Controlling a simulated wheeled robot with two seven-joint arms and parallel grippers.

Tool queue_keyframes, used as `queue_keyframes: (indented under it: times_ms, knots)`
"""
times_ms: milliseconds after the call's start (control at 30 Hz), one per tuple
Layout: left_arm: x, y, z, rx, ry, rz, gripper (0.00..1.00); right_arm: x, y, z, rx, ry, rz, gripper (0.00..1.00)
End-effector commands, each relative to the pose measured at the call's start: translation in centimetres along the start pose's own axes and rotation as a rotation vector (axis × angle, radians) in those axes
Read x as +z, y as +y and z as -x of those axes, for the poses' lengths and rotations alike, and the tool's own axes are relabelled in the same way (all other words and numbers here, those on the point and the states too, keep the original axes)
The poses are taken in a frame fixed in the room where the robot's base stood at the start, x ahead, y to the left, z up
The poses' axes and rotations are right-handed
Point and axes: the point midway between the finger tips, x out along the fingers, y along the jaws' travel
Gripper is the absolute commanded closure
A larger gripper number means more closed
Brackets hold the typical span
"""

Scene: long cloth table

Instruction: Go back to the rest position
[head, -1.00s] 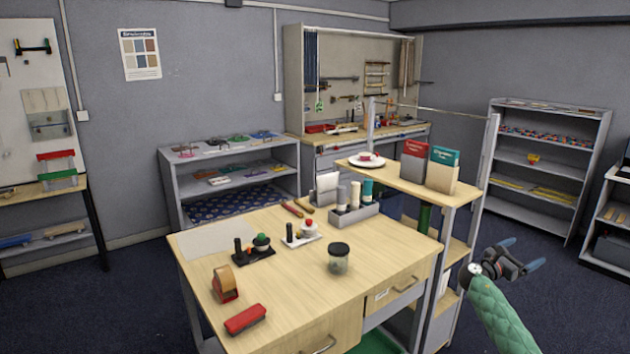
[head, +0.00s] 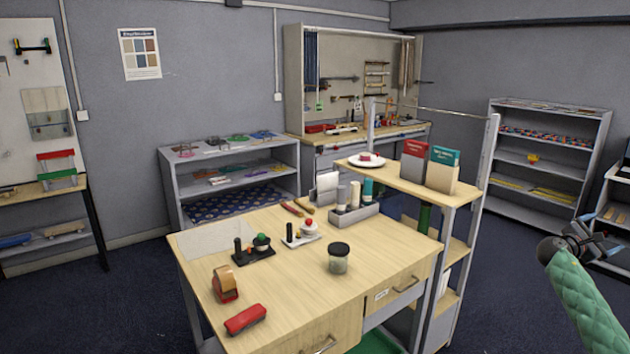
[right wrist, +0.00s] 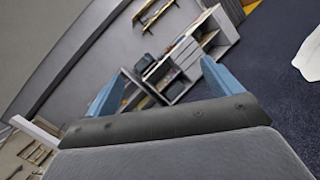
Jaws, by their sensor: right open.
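My right gripper (head: 598,232) is at the right edge of the head view, raised in free space to the right of the wooden table (head: 290,255). Its green-sleeved arm comes up from the bottom right corner. In the right wrist view its two blue fingers (right wrist: 160,88) stand wide apart with nothing between them. The gripper is open and touches nothing. My left gripper and left arm do not show in either view.
A wooden side shelf (head: 415,185) stands between table and gripper. A grey rack (head: 545,160) is behind. Dark floor lies open between.

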Motion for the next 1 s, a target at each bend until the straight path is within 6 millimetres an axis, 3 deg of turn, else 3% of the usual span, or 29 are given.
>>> queue_keyframes:
  times_ms: [233,500,967,1000]
  knots:
    - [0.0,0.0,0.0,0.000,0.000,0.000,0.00,-5.3,1.0,0.8,-0.015,0.291,-0.490,0.10]
    - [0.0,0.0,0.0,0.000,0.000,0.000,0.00,-10.6,3.2,3.6,-0.188,0.631,-1.119,0.10]
    - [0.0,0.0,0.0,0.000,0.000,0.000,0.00,-13.9,5.9,7.4,-0.529,0.905,-1.712,0.10]
    - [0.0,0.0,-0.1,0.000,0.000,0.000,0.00,-15.1,5.1,8.3,-0.538,0.908,-1.695,0.10]
